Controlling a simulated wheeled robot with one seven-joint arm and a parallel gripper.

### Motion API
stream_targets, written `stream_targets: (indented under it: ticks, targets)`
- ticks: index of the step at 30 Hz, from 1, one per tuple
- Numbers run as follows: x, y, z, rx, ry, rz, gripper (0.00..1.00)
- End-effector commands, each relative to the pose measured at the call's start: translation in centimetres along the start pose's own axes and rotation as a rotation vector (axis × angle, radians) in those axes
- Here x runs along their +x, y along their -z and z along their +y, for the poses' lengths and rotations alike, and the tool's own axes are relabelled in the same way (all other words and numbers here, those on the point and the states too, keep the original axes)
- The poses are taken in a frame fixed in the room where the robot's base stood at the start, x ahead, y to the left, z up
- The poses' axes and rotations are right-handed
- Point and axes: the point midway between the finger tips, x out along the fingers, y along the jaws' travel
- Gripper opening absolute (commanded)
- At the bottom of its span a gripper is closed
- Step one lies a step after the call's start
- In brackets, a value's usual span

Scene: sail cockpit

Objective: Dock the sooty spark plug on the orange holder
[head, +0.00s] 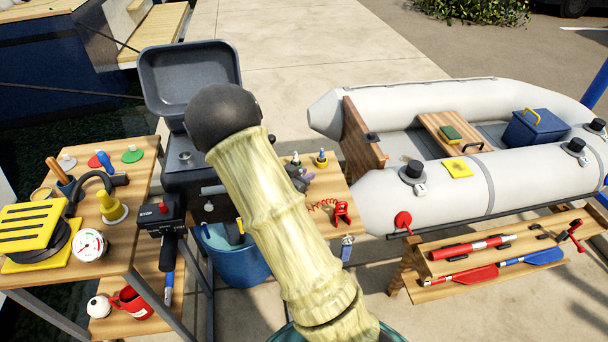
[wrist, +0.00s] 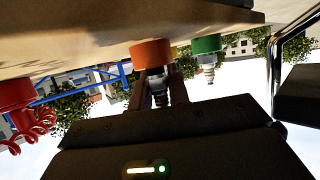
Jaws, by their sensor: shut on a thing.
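The wrist view is upside down, with the tabletop along its upper edge. The orange holder (wrist: 152,53) stands on that tabletop. My gripper (wrist: 155,82) has its two fingers shut on the spark plug (wrist: 159,94), in line with the orange holder. The plug's metal body shows between the fingers and its end meets or nearly meets the holder. I cannot tell whether it is seated or only close. In the head view my arm covers much of the small table, and the orange holder and held plug cannot be made out.
A green holder (wrist: 206,44) with another plug stands close beside the orange one. A red coiled cord (wrist: 28,125) is at the wrist view's left. In the head view a yellow holder (head: 321,162) and red clamp (head: 342,213) are on the small table (head: 328,190), near the grill lid (head: 190,75) and dinghy (head: 390,203).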

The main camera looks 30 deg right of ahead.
Motion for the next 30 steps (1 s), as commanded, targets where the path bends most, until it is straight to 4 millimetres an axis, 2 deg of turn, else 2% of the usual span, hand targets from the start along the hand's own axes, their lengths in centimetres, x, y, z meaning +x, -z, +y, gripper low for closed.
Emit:
stream_targets:
  ticks: [13, 14, 15, 23, 30]
  targets:
    - [0.3, -0.7, 0.0, 0.000, 0.000, 0.000, 0.00]
    - [0.3, -0.6, 0.0, 0.000, 0.000, 0.001, 0.23]
    - [0.3, -0.6, 0.0, 0.000, 0.000, 0.000, 0.27]
    - [0.2, -0.6, 0.0, 0.000, 0.000, 0.000, 0.27]
    - [-1.0, -0.5, 0.0, -0.002, 0.001, 0.000, 0.27]
